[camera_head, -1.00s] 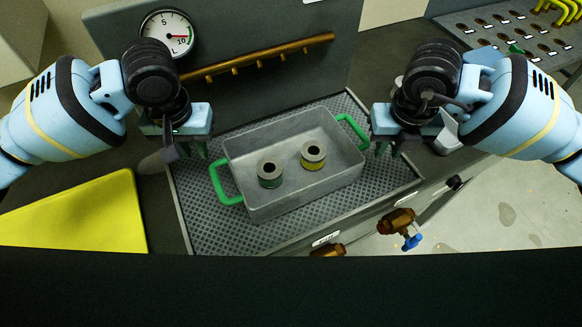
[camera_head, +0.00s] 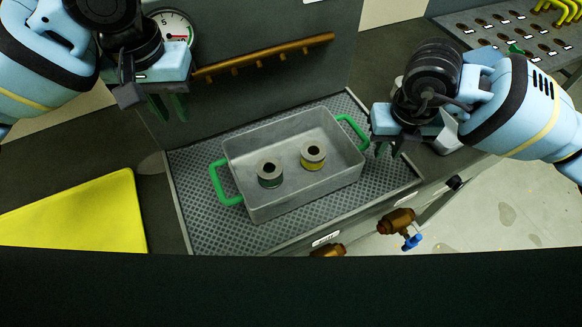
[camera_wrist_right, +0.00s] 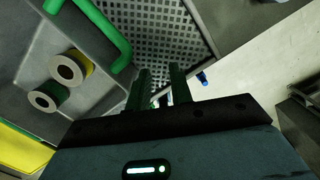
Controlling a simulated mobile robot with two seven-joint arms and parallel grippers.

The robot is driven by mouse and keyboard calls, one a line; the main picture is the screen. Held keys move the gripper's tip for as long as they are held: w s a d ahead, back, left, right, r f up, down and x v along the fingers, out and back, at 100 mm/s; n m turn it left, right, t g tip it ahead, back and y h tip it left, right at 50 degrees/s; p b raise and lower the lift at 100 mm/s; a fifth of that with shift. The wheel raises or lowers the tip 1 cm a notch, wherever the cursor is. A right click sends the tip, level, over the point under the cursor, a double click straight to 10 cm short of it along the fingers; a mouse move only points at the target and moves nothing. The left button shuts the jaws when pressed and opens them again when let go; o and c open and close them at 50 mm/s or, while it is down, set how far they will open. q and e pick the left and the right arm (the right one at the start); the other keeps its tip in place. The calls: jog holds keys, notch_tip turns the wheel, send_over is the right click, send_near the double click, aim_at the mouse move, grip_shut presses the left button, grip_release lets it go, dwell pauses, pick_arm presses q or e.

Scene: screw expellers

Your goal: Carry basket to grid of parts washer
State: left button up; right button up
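The grey basket (camera_head: 262,208) with green handles stands on the perforated grid (camera_head: 205,228) of the parts washer. Two ring-shaped parts lie in it, a green-banded one (camera_head: 270,173) and a yellow-banded one (camera_head: 313,156). My left gripper (camera_head: 169,106) is raised up and left of the basket, with its fingers apart and empty. My right gripper (camera_head: 388,150) is just beyond the right green handle (camera_head: 352,132), apart from it. In the right wrist view its fingers (camera_wrist_right: 161,90) point at the grid with a small gap and nothing between them; the handle (camera_wrist_right: 105,35) is to their left.
A yellow mat (camera_head: 75,215) lies on the counter at left. A gauge (camera_head: 172,30) and brass spray bar (camera_head: 265,58) are on the washer's back panel. Brass valves (camera_head: 397,221) stick out in front. A rack with yellow hooks (camera_head: 515,35) is at upper right.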

jog(key=shift+r, duration=0.1)
notch_tip(320, 180, up, 12)
jog(key=s, duration=0.1)
dwell(0.5)
dwell(0.5)
